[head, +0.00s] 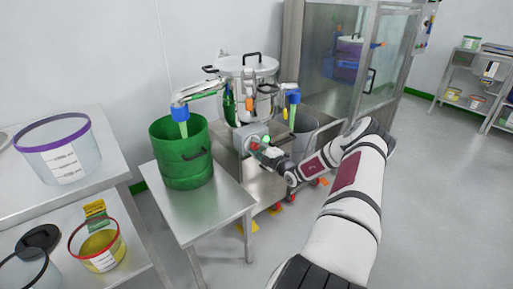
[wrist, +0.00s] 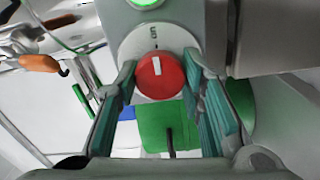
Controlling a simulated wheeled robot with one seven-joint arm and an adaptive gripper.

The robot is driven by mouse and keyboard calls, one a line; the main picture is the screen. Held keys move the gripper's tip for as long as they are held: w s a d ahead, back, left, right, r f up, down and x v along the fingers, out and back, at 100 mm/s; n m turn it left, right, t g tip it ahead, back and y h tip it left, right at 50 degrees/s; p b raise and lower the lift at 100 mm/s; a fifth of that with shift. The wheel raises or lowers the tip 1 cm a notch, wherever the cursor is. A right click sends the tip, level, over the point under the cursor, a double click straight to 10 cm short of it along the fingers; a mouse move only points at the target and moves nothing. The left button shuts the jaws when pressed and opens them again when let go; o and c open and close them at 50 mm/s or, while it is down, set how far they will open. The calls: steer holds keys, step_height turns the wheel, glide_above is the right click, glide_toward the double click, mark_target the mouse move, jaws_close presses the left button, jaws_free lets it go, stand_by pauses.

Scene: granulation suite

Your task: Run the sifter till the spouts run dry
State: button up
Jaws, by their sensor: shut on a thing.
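The sifter (head: 246,68) is a steel drum with a lid. Its left blue-ended spout (head: 180,113) points into a green bucket (head: 184,182); its right spout (head: 292,97) is over a grey bin (head: 303,131). A yellow-green strip shows below each spout; I cannot tell whether it is falling powder or a sleeve. My gripper (head: 262,150) is at the control box (head: 251,133) on the sifter's front. In the wrist view my gripper (wrist: 161,84) is shut on a red knob (wrist: 161,78), its white mark pointing nearly up. A green lamp (wrist: 146,3) above is lit.
A small steel table (head: 210,213) carries the green bucket. Left, a steel bench (head: 22,197) holds a purple-rimmed tub (head: 60,163), with a red-rimmed tub (head: 97,250) on its lower shelf. A glass-fronted cabinet (head: 333,52) stands behind. The floor (head: 430,190) at right is clear.

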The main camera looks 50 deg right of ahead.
stand_by(0.3)
steer(key=o, duration=1.1)
steer(key=shift+o, duration=0.2)
steer(key=v, duration=1.2)
steer(key=shift+f, duration=0.1)
